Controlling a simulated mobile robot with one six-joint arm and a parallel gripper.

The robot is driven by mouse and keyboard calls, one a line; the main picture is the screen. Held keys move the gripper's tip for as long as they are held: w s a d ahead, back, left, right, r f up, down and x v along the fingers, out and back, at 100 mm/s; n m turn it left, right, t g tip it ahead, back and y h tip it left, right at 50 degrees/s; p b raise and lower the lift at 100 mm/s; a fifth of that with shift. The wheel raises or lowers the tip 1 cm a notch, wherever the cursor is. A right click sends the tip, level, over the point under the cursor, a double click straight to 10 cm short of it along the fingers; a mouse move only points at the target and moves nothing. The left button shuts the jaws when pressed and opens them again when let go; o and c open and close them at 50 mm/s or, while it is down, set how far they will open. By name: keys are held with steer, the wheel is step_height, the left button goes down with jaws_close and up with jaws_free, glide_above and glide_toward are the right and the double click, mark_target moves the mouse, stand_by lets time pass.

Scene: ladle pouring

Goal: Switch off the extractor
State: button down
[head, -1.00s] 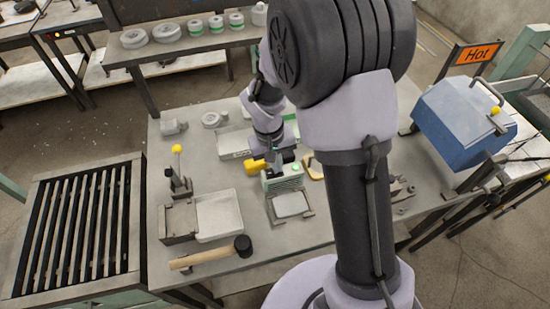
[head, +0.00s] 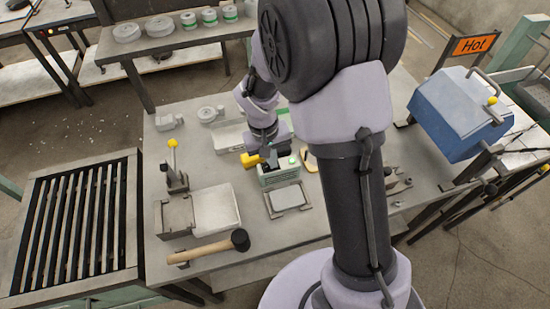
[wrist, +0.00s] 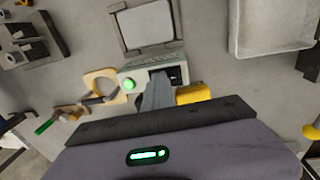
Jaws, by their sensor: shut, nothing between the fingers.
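A small pale green box (head: 281,178), which looks like the extractor's control, stands near the middle of the table. In the wrist view the box (wrist: 140,66) shows a lit green round button (wrist: 128,84) on its left and a dark switch panel (wrist: 181,73) on its right. My gripper (wrist: 158,80) is shut and empty, its grey fingertips over the box between the button and the panel. Whether they touch the box I cannot tell. In the head view my gripper (head: 275,159) hides part of the box's top. A yellow piece (wrist: 193,93) lies beside the fingers.
A framed grey plate (head: 289,198) lies in front of the box. A pale tray (head: 216,209), a mallet (head: 210,248) and a yellow-knobbed lever (head: 175,165) are to the left. A tan ring (wrist: 101,84) is beside the box. A blue container (head: 455,115) stands at right near a Hot sign (head: 473,45).

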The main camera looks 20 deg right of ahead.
steer(key=shift+a, duration=0.65)
steer(key=shift+d, duration=0.1)
steer(key=shift+r, duration=0.1)
step_height(320, 180, up, 14)
steer(key=a+p, duration=0.1)
steer(key=p, duration=0.5)
steer(key=shift+a, duration=0.35)
steer(key=shift+f, duration=0.2)
